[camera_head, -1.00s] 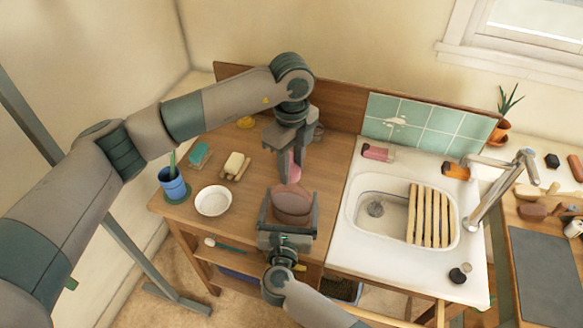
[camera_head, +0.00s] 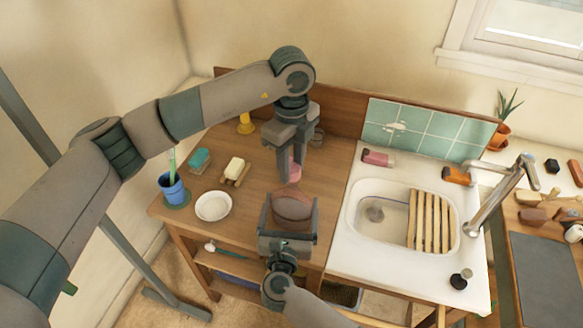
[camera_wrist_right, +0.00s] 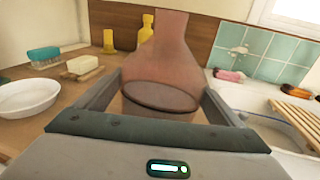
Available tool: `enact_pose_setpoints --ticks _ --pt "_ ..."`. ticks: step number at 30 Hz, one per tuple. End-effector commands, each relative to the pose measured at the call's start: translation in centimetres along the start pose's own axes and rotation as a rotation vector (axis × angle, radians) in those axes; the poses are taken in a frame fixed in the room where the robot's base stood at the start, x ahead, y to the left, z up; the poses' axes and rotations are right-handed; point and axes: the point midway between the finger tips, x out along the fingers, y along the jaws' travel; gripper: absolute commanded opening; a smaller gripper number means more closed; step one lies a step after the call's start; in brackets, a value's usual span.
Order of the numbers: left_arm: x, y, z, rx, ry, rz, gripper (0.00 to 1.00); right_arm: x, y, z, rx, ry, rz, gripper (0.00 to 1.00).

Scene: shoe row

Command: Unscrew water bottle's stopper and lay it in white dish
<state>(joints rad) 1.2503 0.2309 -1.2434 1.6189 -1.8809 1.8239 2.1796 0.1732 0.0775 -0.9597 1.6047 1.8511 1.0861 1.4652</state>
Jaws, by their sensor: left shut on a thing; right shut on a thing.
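The water bottle (camera_head: 292,205) is reddish brown and stands upright at the front of the wooden counter. My right gripper (camera_head: 290,214) is shut around its wide body, one jaw on each side. My left gripper (camera_head: 291,174) points down over the bottle's top and is shut on the pinkish stopper (camera_head: 297,172), mostly hidden by the fingers. The white dish (camera_head: 213,206) is empty, left of the bottle; it also shows in the right wrist view (camera_wrist_right: 28,97).
A blue cup (camera_head: 172,189) with a toothbrush, a teal brush (camera_head: 199,159) and a soap bar on a wooden rest (camera_head: 235,172) stand left and behind the dish. A yellow bottle (camera_head: 246,123) is at the back. The sink (camera_head: 353,215) lies to the right.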

Motion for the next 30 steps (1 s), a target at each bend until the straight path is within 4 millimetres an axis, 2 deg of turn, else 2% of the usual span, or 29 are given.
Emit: enact_pose_setpoints --ticks 7,16,17,18,30 --pt "-2.5 0.0 0.0 0.001 0.000 -0.002 0.05 0.0 0.0 0.0 0.000 0.000 0.000 0.27" --pt "-2.8 0.0 0.0 0.001 0.000 0.000 0.05 0.0 0.0 0.0 0.000 0.000 0.000 0.27" --pt "-2.8 0.0 0.0 0.001 0.000 0.000 0.05 0.0 0.0 0.0 0.000 0.000 0.000 0.94" --pt "-2.8 0.0 0.0 0.001 0.000 0.000 0.05 0.0 0.0 0.0 0.000 0.000 0.000 1.00" --pt "-2.5 0.0 0.0 0.000 0.000 0.000 0.05 -0.6 0.0 -0.1 0.002 0.001 0.001 1.00"
